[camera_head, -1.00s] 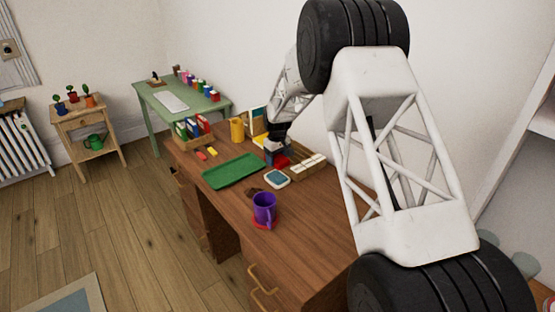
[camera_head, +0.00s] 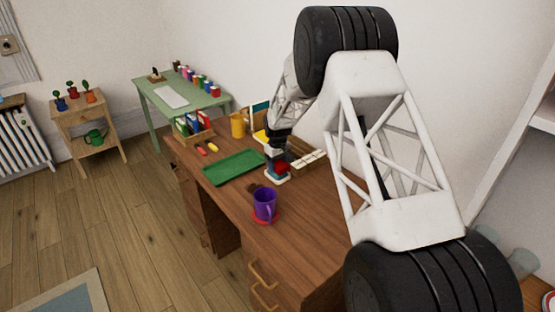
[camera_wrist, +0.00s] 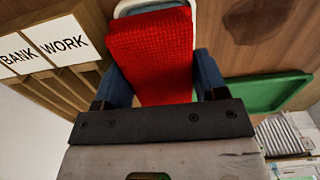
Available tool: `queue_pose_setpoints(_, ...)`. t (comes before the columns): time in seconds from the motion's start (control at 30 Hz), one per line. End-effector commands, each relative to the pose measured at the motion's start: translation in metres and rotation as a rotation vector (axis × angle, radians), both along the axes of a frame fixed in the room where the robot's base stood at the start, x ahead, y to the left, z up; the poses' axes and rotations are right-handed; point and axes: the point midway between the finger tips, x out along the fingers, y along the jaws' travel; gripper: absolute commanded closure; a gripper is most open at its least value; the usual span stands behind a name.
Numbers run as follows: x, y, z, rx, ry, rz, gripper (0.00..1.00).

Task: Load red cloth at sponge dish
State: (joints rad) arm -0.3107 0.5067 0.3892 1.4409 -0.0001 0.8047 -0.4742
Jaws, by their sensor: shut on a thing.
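The red cloth (camera_head: 283,168) is gripped between the blue fingers of my gripper (camera_head: 275,158). In the wrist view the cloth (camera_wrist: 152,55) is a red, knit-textured block between the fingertips (camera_wrist: 158,80). The sponge dish (camera_head: 276,180) is a small white-rimmed dish on the wooden desk. The cloth and gripper are over it and hide much of it. In the wrist view the dish's white rim (camera_wrist: 135,7) shows just beyond the cloth's far end. I cannot tell whether the cloth touches the dish.
A green tray (camera_head: 233,167) lies left of the dish. A wooden holder (camera_head: 308,161) with white cards marked "BANK" and "WORK" (camera_wrist: 62,42) stands close on the right. A purple mug (camera_head: 265,205) stands in front on a red coaster. Bare desk (camera_head: 300,205) lies right of the mug.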

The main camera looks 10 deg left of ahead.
Motion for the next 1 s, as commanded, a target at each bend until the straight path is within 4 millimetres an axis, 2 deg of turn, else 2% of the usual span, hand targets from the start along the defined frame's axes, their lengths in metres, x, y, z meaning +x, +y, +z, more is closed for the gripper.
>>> queue_pose_setpoints(0.3, 0.0000, 0.0000, -0.0104, 0.000, 0.000, 0.000, 0.54)
queue_pose_setpoints(1.0, 0.0000, 0.0000, -0.0108, 0.000, 0.000, 0.000, 0.54)
